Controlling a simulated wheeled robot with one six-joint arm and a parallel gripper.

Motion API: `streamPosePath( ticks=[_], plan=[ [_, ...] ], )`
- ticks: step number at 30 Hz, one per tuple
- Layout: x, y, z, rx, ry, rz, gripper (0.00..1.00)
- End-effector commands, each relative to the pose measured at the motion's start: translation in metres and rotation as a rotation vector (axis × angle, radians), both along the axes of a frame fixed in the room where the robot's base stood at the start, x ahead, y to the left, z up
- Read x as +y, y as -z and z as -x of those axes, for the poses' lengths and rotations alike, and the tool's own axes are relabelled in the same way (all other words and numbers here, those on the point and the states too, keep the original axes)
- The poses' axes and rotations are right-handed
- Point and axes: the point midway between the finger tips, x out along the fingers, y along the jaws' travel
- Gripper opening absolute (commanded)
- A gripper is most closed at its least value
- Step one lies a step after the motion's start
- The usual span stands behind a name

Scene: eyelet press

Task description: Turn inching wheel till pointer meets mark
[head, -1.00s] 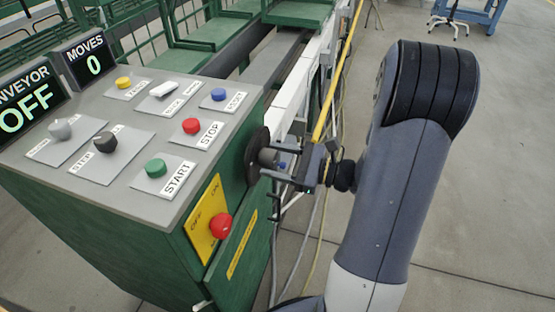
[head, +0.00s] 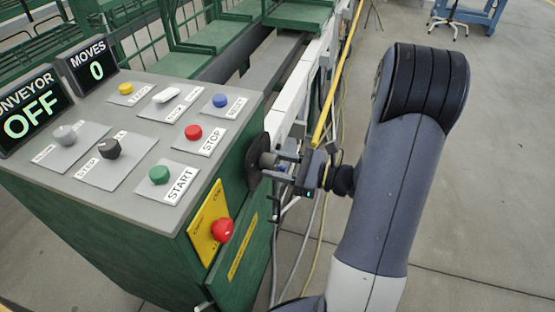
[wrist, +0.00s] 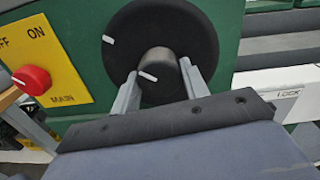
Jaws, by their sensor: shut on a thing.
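The inching wheel is a black disc (wrist: 205,35) on the green side of the console, with a dark round knob (wrist: 158,62) standing out at its middle. It also shows edge-on in the head view (head: 256,158). One white stroke (wrist: 108,39) is near the disc's upper left edge. Another white stroke (wrist: 147,76) is on the knob's lower left. The two strokes are apart, and I cannot tell which one is the pointer. My gripper (wrist: 159,80) is shut on the knob, one finger on each side; in the head view it (head: 276,166) reaches the wheel from the right.
A red switch (wrist: 32,80) on a yellow ON/OFF MAIN plate (wrist: 70,75) is left of the wheel. The console top (head: 120,165) carries several buttons and knobs. Displays read CONVEYOR OFF (head: 33,112) and MOVES 0 (head: 90,62). Open floor (head: 500,190) lies to the right.

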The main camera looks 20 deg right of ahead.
Motion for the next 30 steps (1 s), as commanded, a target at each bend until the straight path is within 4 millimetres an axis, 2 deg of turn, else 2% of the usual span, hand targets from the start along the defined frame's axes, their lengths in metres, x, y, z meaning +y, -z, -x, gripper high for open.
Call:
streamPosePath(
  ticks=[13,14,22,30],
  plan=[
    [0.0,0.0001,0.0001,0.057,0.0,-0.041,0.02],
    [0.0,0.0001,0.0001,0.057,0.0,-0.041,0.43],
    [0.0,0.0001,0.0001,0.057,0.0,-0.041,0.65],
    [-0.0014,0.0001,0.0008,0.057,0.001,-0.041,0.65]
  ],
)
